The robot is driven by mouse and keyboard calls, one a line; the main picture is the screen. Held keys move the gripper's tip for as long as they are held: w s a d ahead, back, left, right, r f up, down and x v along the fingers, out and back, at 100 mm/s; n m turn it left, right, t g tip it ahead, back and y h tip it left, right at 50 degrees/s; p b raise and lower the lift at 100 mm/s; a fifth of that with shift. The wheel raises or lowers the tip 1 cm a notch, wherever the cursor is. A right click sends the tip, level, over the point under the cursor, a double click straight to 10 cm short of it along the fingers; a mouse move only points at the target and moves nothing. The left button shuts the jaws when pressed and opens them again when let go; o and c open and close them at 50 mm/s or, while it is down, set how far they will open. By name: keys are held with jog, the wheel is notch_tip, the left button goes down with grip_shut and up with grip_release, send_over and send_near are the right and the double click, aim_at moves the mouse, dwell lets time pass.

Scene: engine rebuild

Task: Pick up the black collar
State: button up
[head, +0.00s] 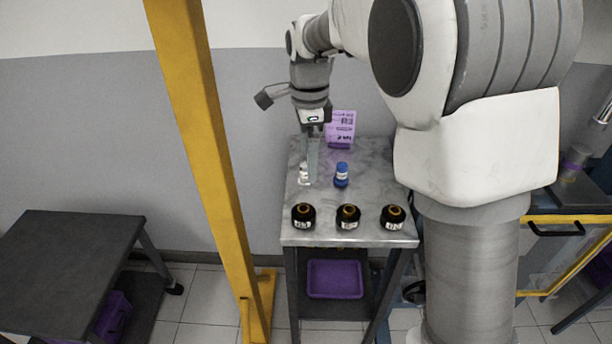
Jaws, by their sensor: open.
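Three short black round pieces with white labels and brown-gold centres stand in a row along the front edge of the grey marble-topped table (372,160): a left one (303,216), a middle one (348,216) and a right one (393,217). I cannot tell which is the black collar; the label writing is too small to read surely. My gripper (312,178) points down over the back left of the table, behind the row and apart from it. It is open; its fingers overlap in this view, and nothing shows between them.
A small white object (304,173) stands just beside my fingers, partly hidden. A blue bottle-like object (341,175) stands to their right, and a purple box (341,128) at the back. A yellow post (205,150) rises left of the table. A purple tray (335,279) sits below.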

send_near(303, 208)
jog(key=f, duration=0.5)
jog(key=shift+d+f, duration=0.2)
jog(key=shift+d, duration=0.15)
jog(key=shift+a+f, duration=0.2)
jog(key=shift+f, duration=1.15)
jog(key=shift+a+f, duration=0.2)
jog(key=shift+f, duration=1.15)
jog(key=shift+c, duration=0.2)
jog(key=shift+w+r, duration=0.1)
grip_shut()
